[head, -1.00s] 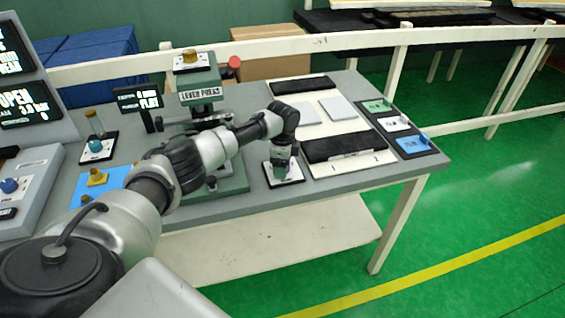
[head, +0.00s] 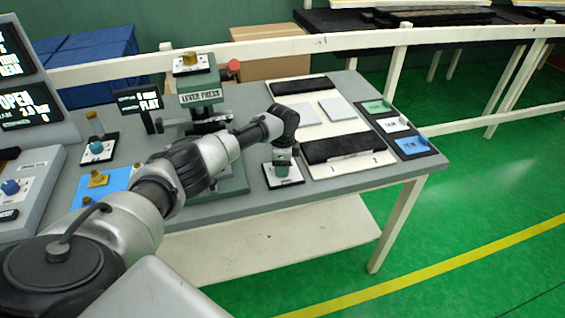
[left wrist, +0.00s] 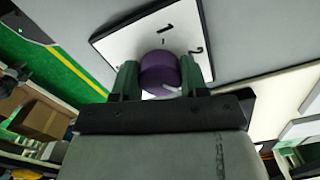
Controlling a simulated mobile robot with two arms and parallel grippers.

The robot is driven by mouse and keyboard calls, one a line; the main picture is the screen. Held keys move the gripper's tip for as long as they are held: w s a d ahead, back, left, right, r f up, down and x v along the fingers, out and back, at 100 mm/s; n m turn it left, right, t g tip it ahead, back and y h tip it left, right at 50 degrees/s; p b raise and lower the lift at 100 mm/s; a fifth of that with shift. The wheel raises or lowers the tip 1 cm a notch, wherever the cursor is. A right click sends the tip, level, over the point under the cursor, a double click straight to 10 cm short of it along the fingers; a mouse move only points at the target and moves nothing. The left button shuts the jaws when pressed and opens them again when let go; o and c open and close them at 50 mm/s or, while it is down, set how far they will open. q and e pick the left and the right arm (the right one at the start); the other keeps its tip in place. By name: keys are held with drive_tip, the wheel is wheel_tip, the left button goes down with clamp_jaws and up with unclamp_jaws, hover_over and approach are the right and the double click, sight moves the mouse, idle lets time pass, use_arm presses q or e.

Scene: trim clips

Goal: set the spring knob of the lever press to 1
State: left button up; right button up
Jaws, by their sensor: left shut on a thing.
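The spring knob (left wrist: 160,72) is a purple round knob on a white dial plate (left wrist: 125,45) with a black edge. A 1 is printed above the knob and a 2 to its right in the left wrist view. A pale mark shows at the knob's lower right. My left gripper (left wrist: 159,82) is shut on the knob, with a green finger on each side. In the head view the gripper (head: 282,166) points down over the dial plate (head: 292,181) and hides the knob. The green lever press (head: 200,95) stands behind my left arm. My right gripper is out of view.
Right of the dial plate, a white board (head: 310,122) carries black strips and pale pads. A row of coloured plates (head: 412,145) lies along the table's right edge. A small display (head: 140,102) stands left of the press. A white rail (head: 300,44) runs behind.

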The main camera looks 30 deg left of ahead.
use_arm(q)
drive_tip(key=n+p, duration=0.3)
drive_tip(key=n, duration=0.2)
drive_tip(key=shift+r, duration=0.15)
drive_tip(key=n+p, duration=0.3)
drive_tip(key=n, duration=0.2)
drive_tip(key=shift+n, duration=0.4)
drive_tip(key=n+p, duration=0.2)
drive_tip(key=n, duration=0.4)
drive_tip(key=n+p, duration=0.1)
drive_tip(key=n, duration=0.4)
drive_tip(key=shift+n, duration=0.4)
drive_tip(key=o, duration=0.9)
